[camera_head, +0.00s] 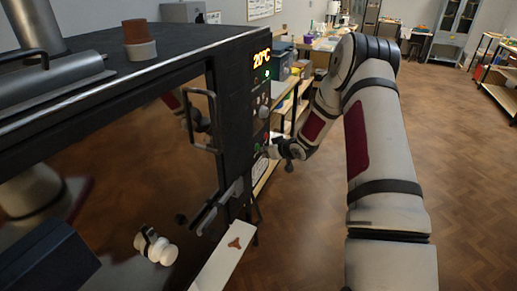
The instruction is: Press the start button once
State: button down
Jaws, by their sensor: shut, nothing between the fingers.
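A large dark kiln (130,75) fills the left side, with a narrow control panel (262,100) on its right front edge. The panel's lit display (262,57) reads 20°C, with a small green light (267,74) below it. Low on the panel are a small green button (257,147) and a red one above and right of it; their labels are too small to read. My gripper (272,152) is shut and empty, right in front of the lower panel beside the green button. I cannot tell whether the tips touch the panel.
The kiln's door handle (203,120) sticks out left of the panel. A white strip with a brown mark (234,244) juts out below. Shelves and worktables (318,44) stand behind. The wooden floor (465,180) on the right is clear.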

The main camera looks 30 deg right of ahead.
jog(key=shift+w+a, duration=0.25)
jog(key=shift+w, duration=0.1)
dwell(0.4)
jog(key=shift+s, duration=0.1)
dwell(0.3)
jog(key=shift+s+d, duration=0.5)
jog(key=shift+s, duration=0.1)
jog(key=s+d+p, duration=0.1)
jog(key=s, duration=0.1)
jog(key=s+d+p, duration=0.1)
jog(key=s+d, duration=0.1)
dwell(0.5)
dwell(0.6)
